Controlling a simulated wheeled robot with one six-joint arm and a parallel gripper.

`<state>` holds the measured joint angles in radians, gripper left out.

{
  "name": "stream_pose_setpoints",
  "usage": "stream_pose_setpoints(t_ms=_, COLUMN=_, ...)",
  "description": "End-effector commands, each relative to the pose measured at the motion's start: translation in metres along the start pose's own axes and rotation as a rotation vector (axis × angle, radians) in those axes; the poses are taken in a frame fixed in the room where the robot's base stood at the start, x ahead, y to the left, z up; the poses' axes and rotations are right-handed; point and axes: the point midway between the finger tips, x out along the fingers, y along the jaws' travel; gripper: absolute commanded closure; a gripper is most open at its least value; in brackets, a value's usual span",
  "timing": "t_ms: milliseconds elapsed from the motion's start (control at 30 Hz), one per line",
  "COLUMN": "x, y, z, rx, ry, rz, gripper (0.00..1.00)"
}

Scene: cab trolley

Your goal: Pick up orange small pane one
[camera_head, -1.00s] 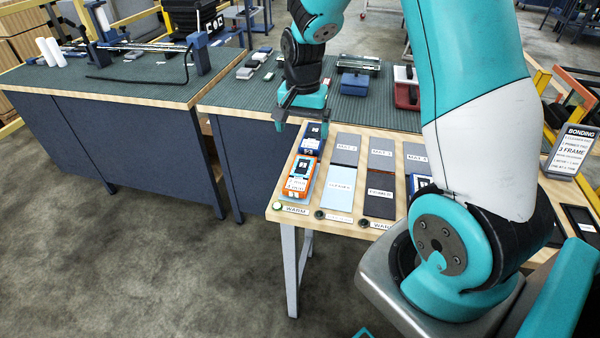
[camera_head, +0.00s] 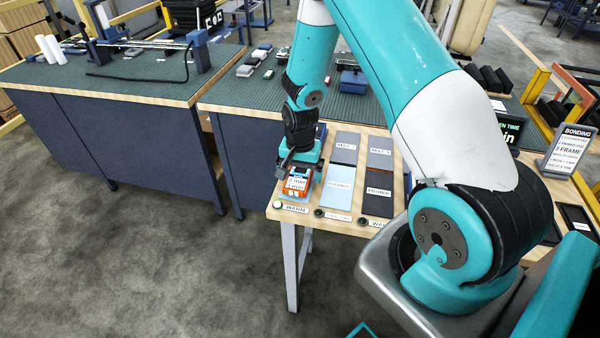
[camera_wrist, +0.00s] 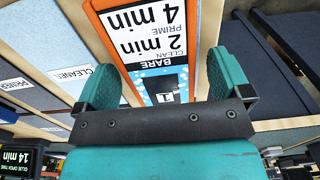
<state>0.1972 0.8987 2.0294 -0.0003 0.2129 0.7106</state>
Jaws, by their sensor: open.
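The orange small pane (camera_head: 297,184) lies at the left end of the wooden table, partly hidden under my gripper in the head view. In the wrist view the orange pane (camera_wrist: 157,55) shows an orange border, a white label with "2 min" and "4 min", a "BARE" mark and a small tag with "1". My gripper (camera_wrist: 170,80) is open, with one finger on each side of the pane. The fingers look apart from it, and nothing is held. In the head view my gripper (camera_head: 298,165) is right above the pane's far part.
A light blue cleaner mat (camera_head: 339,190) and a dark primer mat (camera_head: 378,193) lie right of the pane. Grey mats (camera_head: 345,148) lie behind them. A green-topped workbench (camera_head: 250,95) stands behind. A bonding sign (camera_head: 568,150) stands at the right.

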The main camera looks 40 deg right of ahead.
Motion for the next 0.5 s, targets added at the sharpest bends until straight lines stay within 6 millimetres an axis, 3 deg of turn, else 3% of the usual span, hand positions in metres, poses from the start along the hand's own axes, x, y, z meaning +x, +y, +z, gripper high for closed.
stream_pose_setpoints(t_ms=233, x=0.0023, y=0.0, z=-0.0003, rx=0.0, ry=0.0, rz=-0.001, gripper=0.04)
stream_pose_setpoints(t_ms=500, x=0.002, y=0.0, z=-0.0002, rx=0.0, ry=0.0, rz=0.0, gripper=0.64)
